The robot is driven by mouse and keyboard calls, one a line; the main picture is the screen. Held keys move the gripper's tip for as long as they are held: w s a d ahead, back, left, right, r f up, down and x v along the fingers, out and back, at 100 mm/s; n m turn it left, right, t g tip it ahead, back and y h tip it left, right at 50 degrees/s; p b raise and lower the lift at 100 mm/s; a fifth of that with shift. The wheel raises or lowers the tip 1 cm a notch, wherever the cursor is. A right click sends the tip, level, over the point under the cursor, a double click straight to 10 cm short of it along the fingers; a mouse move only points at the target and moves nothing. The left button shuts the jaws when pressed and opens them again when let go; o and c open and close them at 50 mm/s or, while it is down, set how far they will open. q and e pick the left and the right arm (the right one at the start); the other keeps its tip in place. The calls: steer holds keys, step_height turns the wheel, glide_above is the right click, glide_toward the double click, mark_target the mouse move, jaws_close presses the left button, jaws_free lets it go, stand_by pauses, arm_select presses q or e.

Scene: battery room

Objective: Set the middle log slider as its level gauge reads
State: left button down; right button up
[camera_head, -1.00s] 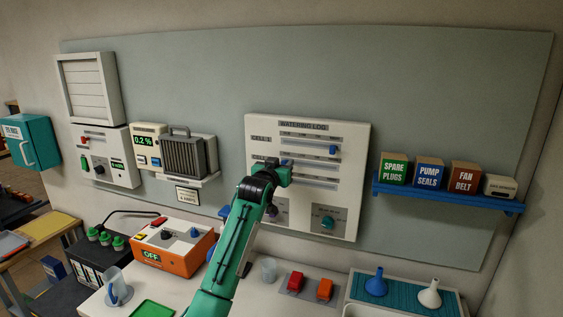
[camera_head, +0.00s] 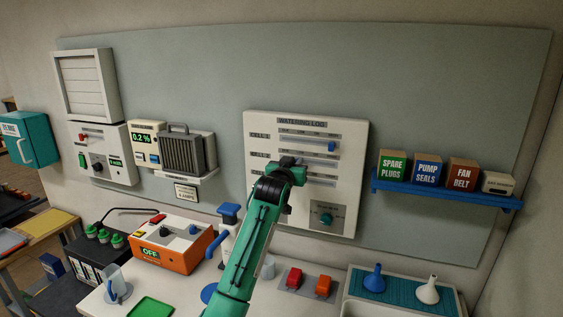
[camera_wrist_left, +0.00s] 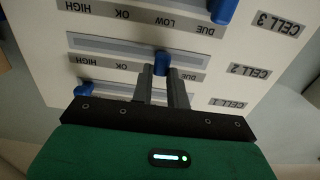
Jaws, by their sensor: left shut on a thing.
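The watering log panel (camera_head: 345,118) on the wall board has slider rows for cells 1, 2 and 3. My left gripper (camera_head: 288,165) is at the middle row in the head view and hides much of it. In the left wrist view, where the panel is upside down, my fingers (camera_wrist_left: 163,75) are shut on the blue knob (camera_wrist_left: 161,61) of the cell 2 slider. It sits between OK and DUE; the lettering there is hidden. The cell 1 knob (camera_head: 331,147) is toward the right end; the cell 3 knob (camera_wrist_left: 223,10) is near DUE. No level gauge reads clearly.
Below the panel, the bench holds an orange box (camera_head: 172,258) reading OFF, a white jug with a blue top (camera_head: 229,212), red and orange parts and two funnels (camera_head: 428,291). A blue shelf (camera_head: 445,192) with boxes is to the right. Batteries with green caps (camera_head: 105,238) stand left.

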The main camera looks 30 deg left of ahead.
arm_select(q)
steer(key=d, duration=0.2)
steer(key=w+d, duration=0.1)
steer(key=d, duration=0.2)
steer(key=shift+w+d, duration=0.15)
steer(key=c, duration=1.4)
jaws_free()
steer(key=shift+o, duration=0.2)
steer(key=b+v, duration=0.5)
steer(key=v, duration=0.9)
steer(key=shift+w, duration=0.1)
